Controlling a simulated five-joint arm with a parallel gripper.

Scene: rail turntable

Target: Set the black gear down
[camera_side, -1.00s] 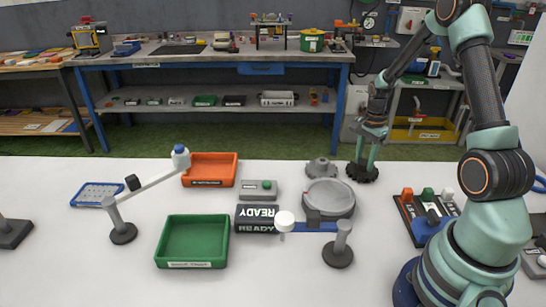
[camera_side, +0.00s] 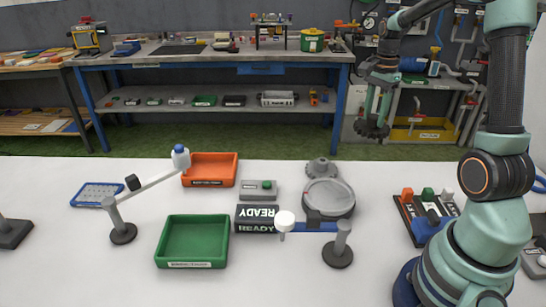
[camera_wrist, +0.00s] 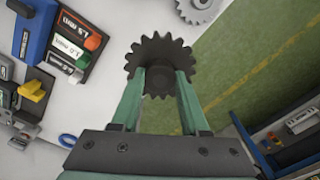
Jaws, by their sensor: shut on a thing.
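The black gear (camera_side: 371,129) is a dark toothed disc held in the air in the side view. My gripper (camera_side: 375,112) is shut on it, above the far edge of the white table. In the wrist view the black gear (camera_wrist: 160,48) lies between the two green fingers of my gripper (camera_wrist: 160,82), and its teeth show around their tips. A grey gear (camera_side: 320,169) lies on the table behind the round grey turntable (camera_side: 329,199). The grey gear also shows in the wrist view (camera_wrist: 199,8).
An orange tray (camera_side: 235,170), a green tray (camera_side: 169,252), a READY sign (camera_side: 256,219) and two posts with arms stand left and front. The table between turntable and peg block is clear.

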